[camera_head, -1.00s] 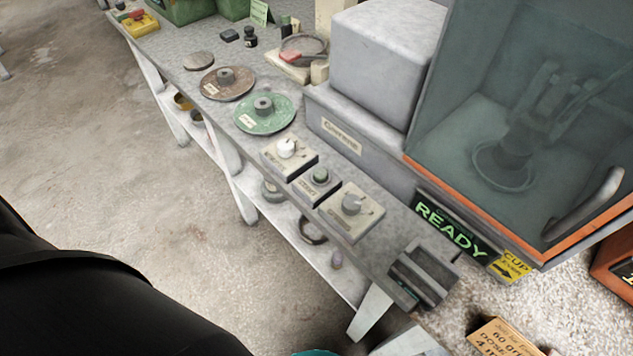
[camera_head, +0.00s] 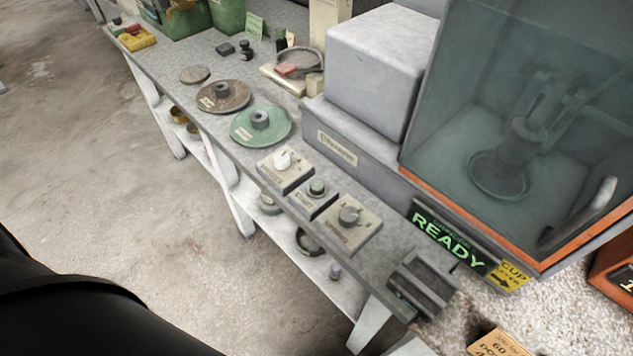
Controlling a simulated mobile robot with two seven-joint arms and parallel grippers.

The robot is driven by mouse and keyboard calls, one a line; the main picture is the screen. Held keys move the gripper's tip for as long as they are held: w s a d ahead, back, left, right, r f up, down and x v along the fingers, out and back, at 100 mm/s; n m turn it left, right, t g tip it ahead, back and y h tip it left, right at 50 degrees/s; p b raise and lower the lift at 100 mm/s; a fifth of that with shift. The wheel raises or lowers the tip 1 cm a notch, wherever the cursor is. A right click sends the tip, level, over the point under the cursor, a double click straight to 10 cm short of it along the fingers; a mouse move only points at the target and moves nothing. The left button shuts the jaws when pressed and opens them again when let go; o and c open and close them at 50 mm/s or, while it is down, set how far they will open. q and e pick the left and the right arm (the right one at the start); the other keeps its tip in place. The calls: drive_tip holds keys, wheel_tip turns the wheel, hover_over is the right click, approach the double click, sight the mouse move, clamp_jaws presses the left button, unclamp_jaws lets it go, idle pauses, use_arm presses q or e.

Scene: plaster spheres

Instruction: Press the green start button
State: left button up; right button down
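The green start button (camera_head: 317,186) is a small round green cap on a dark-sided box (camera_head: 315,199) on the bench. It sits between two cream control boxes: one with a white knob (camera_head: 282,160) on its left and one with a grey knob (camera_head: 349,214) on its right. Nothing touches the button. The machine behind has a lit sign (camera_head: 448,238) reading READY in green. Neither gripper is in view. A large black shape, probably part of my own body, fills the lower left.
The bench (camera_head: 196,101) carries a green disc (camera_head: 260,125), a brown disc (camera_head: 223,96) and a grey tray (camera_head: 423,283). The machine's clear cover (camera_head: 490,95) has an orange lower edge and a handle (camera_head: 580,214). Bare floor lies left of the bench.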

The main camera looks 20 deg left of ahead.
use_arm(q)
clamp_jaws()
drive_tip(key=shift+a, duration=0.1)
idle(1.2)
